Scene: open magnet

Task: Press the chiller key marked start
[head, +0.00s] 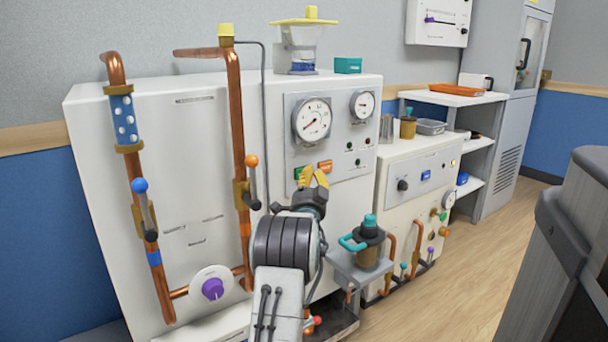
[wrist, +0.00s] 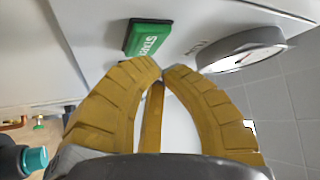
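The green START key (wrist: 148,37) sits on a pale panel just beyond my fingertips in the wrist view; its white lettering is partly readable. In the head view the green key (head: 298,173) shows low on the grey gauge panel (head: 342,160), partly behind my gripper. An orange key (head: 325,165) is to its right. My gripper (head: 313,178) has yellow fingers and is in front of the panel, by the two keys. In the wrist view its fingertips (wrist: 162,71) are drawn nearly together with nothing between them. I cannot tell whether they touch the key.
Two round gauges, one large (head: 312,120) and one small (head: 362,104), sit above the keys. A teal-handled pot (head: 368,245) is on a ledge at lower right. Open floor (head: 470,270) lies to the right.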

